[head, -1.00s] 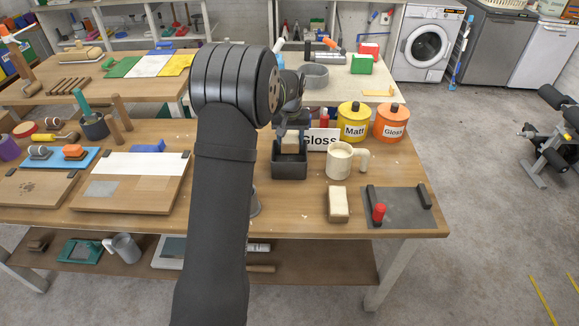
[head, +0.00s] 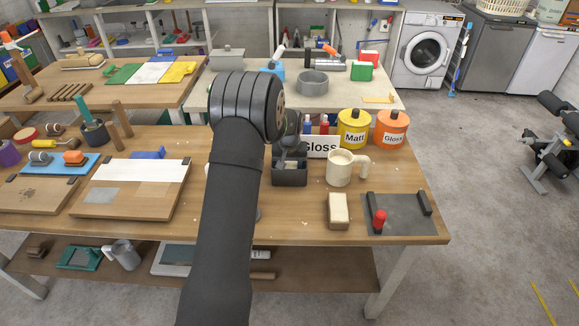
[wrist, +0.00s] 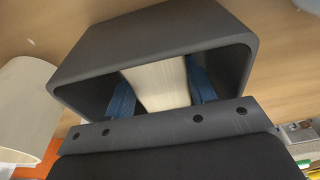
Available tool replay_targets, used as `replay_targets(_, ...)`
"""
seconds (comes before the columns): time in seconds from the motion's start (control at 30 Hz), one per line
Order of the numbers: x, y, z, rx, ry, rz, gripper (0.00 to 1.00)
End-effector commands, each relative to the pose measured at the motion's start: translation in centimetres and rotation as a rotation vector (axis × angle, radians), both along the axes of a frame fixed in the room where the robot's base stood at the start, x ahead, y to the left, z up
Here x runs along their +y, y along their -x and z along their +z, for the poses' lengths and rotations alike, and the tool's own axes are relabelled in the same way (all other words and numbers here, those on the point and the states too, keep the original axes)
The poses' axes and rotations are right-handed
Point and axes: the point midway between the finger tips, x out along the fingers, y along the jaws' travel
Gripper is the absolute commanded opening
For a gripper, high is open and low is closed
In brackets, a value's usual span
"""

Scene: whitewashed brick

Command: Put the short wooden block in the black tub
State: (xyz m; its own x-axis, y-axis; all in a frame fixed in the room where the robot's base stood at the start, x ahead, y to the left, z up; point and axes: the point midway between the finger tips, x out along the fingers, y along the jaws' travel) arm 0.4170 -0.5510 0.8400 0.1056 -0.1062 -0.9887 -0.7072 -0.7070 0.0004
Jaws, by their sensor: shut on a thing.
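The black tub (head: 290,179) stands upright on the wooden workbench, left of the cream mug. In the wrist view the tub (wrist: 150,38) fills the upper middle, its opening towards the camera. My gripper (wrist: 161,82) is shut on the short wooden block (wrist: 158,90), with a blue finger on either side of it. The block and the fingertips are inside the tub's opening, between its walls. The block's far end is hidden, so I cannot tell whether it touches the tub's floor. In the head view my wrist hides most of the opening.
The cream mug (head: 341,168) stands close right of the tub, with a "Gloss" sign (head: 323,146) behind. A pale-topped block (head: 338,210) and a grey plate (head: 402,214) with a red peg lie at the front right. Boards (head: 130,200) lie on the left.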

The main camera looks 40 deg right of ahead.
Motion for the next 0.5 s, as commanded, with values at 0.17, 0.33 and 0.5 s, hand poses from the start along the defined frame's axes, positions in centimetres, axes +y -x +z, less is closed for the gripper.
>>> replay_targets(0.17, -0.01, -0.01, -0.32, 0.0, 0.0, 0.0, 0.56)
replay_targets(0.33, 0.02, 0.0, -0.33, 0.0, 0.0, 0.0, 0.6)
replay_targets(0.5, 0.02, 0.0, 0.24, 0.0, 0.0, 0.0, 0.6)
